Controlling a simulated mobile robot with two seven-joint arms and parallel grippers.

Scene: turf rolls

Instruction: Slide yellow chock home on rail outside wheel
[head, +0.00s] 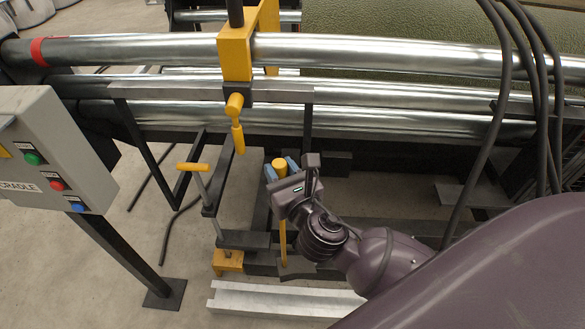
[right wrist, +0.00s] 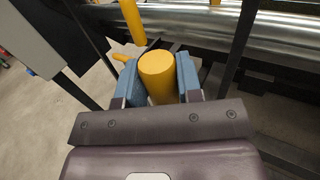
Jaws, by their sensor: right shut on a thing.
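My right gripper (head: 280,172) is shut on the round top of an upright yellow post (head: 283,225). In the right wrist view, its blue fingers sit on either side of the yellow cylinder (right wrist: 157,75). The post runs down to dark metal parts near the floor; its lower end is partly hidden by my arm. A yellow block (head: 228,261) sits low at the left, by a dark frame foot. I cannot tell whether post and block are joined. A pale metal rail (head: 285,301) lies on the floor in front. No wheel shows clearly. My left gripper is out of view.
A grey control box (head: 55,150) with coloured buttons stands at the left on a dark post. Long shiny rollers (head: 390,57) cross the back, with a yellow clamp (head: 236,55) over them. A yellow T-handle (head: 193,167) stands left of my gripper. Dark cables hang at the right.

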